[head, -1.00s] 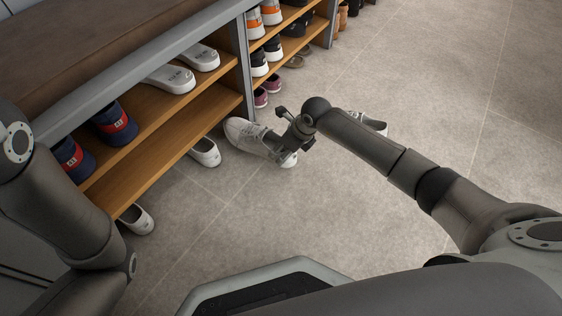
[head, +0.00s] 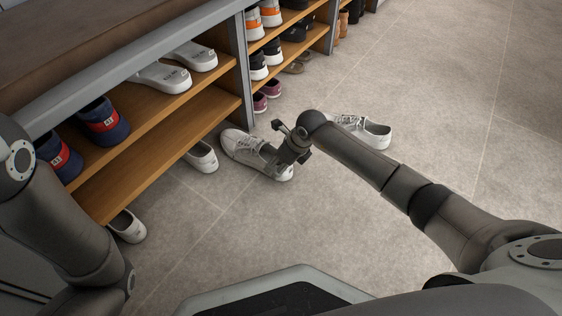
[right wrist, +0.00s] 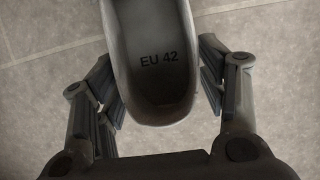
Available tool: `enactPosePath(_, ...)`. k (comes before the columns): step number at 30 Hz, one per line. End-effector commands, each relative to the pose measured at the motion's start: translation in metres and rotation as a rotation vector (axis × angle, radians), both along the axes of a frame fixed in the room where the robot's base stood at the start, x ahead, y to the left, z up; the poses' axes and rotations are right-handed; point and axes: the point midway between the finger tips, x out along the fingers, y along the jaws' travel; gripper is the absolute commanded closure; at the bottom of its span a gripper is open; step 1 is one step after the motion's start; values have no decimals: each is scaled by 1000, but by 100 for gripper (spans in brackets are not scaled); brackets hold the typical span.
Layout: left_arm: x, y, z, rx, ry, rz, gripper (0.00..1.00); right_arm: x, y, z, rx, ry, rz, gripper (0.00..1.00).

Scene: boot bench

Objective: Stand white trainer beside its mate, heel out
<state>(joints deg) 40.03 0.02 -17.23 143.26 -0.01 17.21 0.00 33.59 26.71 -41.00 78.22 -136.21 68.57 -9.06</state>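A pale laced trainer (head: 247,148) stands on the floor at the bench's front edge in the head view, toe towards the bench and heel towards the lower right. Another pale laced trainer (head: 367,131) stands apart to the right, partly hidden behind my right arm. My right gripper (head: 290,152) is at the heel end of the first trainer. In the right wrist view its fingers are spread on either side of the heel (right wrist: 155,95), whose insole reads EU 42. The fingers look apart from the shoe. My left gripper is out of view.
White slip-on shoes (head: 203,157) sit on the floor under the bench edge, another (head: 128,226) nearer me. The bench shelves (head: 190,135) hold white sandals, blue-and-red shoes and other pairs. The tiled floor (head: 450,100) to the right is clear.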

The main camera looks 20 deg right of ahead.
Motion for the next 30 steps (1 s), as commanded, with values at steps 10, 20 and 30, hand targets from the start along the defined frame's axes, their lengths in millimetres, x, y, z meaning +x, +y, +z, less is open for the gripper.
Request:
enactPosePath(10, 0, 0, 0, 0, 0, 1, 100, 1, 0, 1, 2, -4, 0, 21)
enactPosePath(20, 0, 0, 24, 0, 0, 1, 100, -5, -5, 26, 1, -4, -1, 21)
enactPosePath(30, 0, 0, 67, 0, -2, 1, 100, -21, -17, 73, 1, -3, 1, 21)
